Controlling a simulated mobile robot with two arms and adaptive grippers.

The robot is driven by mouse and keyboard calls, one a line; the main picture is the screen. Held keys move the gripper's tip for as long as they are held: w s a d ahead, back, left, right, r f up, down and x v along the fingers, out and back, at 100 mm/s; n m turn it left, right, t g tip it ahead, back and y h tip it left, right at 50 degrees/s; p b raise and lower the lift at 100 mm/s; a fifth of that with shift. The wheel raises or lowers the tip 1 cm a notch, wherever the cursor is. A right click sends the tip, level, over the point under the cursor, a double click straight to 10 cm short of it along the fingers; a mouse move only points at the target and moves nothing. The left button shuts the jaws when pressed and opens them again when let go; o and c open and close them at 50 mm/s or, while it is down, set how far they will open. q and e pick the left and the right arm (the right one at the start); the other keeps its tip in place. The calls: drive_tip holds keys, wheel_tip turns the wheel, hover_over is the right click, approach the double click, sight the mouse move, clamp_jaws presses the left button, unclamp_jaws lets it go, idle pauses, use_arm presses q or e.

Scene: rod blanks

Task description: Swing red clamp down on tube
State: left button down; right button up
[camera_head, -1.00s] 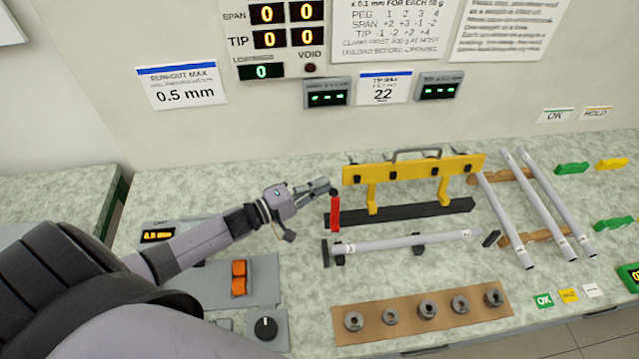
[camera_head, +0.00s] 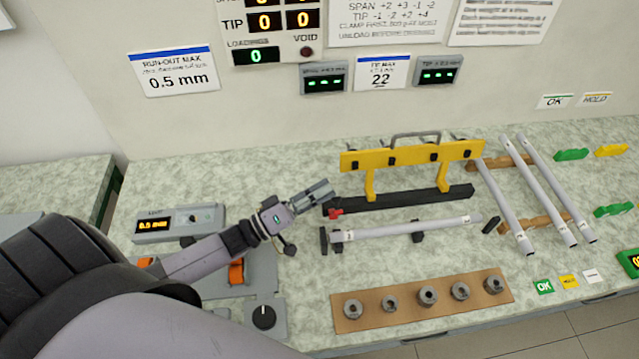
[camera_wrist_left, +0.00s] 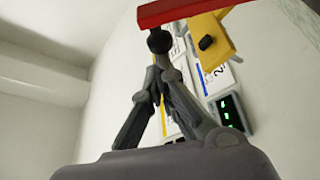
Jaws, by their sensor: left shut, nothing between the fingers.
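The red clamp (camera_head: 335,212) shows as a short red piece by the left end of the black bar (camera_head: 400,201). In the left wrist view the red clamp arm (camera_wrist_left: 190,10) crosses the top, with a black knob (camera_wrist_left: 159,40) at its end. My left gripper (camera_head: 328,187) is shut and empty, just above and left of the clamp. In the wrist view its fingertips (camera_wrist_left: 158,66) are close under the knob; I cannot tell if they touch. The grey tube (camera_head: 405,231) lies on low black supports in front of the bar. My right gripper is out of view.
A yellow frame with a handle (camera_head: 412,155) stands over the black bar. Several loose tubes lie on wooden rests (camera_head: 550,235) at the right. A brown board with weights (camera_head: 410,312) is in front. A control panel (camera_head: 180,224) is at the left.

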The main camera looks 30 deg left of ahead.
use_arm(q)
drive_tip(key=shift+s+d+f+m+h+b, duration=0.2)
drive_tip(key=shift+s+d+m+h, duration=0.1)
drive_tip(key=shift+s+d+m, duration=0.4)
drive_tip(key=shift+s+d+f+m+h+b, duration=0.2)
drive_tip(key=shift+s+d+m+h, duration=0.1)
drive_tip(key=shift+s+d+m, duration=0.4)
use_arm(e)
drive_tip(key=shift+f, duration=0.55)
use_arm(q)
drive_tip(key=shift+s+a, duration=0.1)
drive_tip(key=shift+a, duration=0.1)
